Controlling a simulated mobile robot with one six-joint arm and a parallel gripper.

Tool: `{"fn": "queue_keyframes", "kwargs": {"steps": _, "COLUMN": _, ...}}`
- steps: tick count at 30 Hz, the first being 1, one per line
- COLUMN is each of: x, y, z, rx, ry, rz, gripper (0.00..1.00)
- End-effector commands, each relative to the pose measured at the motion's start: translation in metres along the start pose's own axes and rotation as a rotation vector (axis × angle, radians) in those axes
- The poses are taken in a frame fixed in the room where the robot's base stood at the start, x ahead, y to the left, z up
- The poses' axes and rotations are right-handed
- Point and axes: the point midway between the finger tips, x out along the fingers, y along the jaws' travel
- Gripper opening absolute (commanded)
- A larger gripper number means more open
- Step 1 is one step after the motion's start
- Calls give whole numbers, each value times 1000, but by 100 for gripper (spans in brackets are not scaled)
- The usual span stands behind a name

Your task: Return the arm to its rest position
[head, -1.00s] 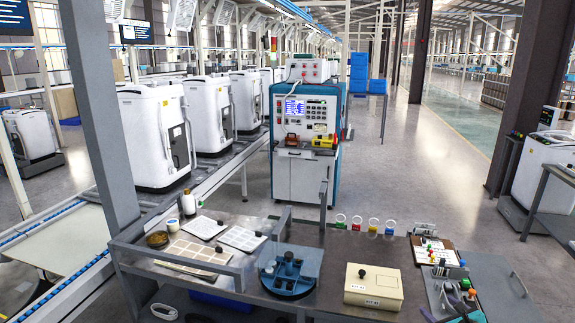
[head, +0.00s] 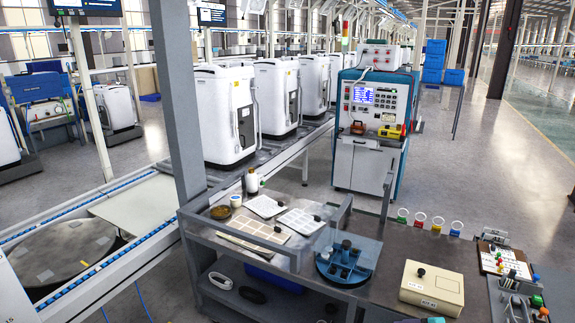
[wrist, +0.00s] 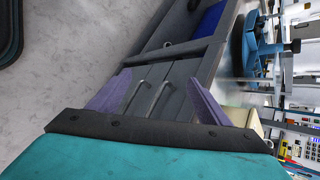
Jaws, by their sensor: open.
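My gripper (wrist: 160,80) shows in the wrist view with its two purple fingers wide apart and nothing between them. Behind the fingers are the grey side rails and shelf of the workbench (wrist: 175,65); I cannot tell how far off they are. In the head view only a small teal piece, likely part of my arm, shows at the bottom edge, and the fingers are hidden. The workbench (head: 375,262) holds a beige lidded box (head: 432,288) and a blue round fixture (head: 347,262).
White pads and trays (head: 267,206) lie at the bench's left. Coloured rings (head: 420,219) stand along its back edge. A board of small parts (head: 505,261) is at the right. A conveyor (head: 135,205) runs at left. A grey post (head: 180,100) rises nearby.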

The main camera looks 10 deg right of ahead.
Motion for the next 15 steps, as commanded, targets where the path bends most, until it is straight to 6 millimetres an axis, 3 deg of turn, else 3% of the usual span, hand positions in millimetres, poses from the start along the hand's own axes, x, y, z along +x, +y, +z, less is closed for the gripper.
{"fn": "queue_keyframes", "kwargs": {"steps": 6, "x": 55, "y": 42, "z": 45, "rx": -147, "ry": -67, "rz": 172, "gripper": 71}}
{"fn": "queue_keyframes", "kwargs": {"steps": 15, "x": 108, "y": 108, "z": 100, "rx": -366, "ry": -162, "rz": 399, "gripper": 71}}
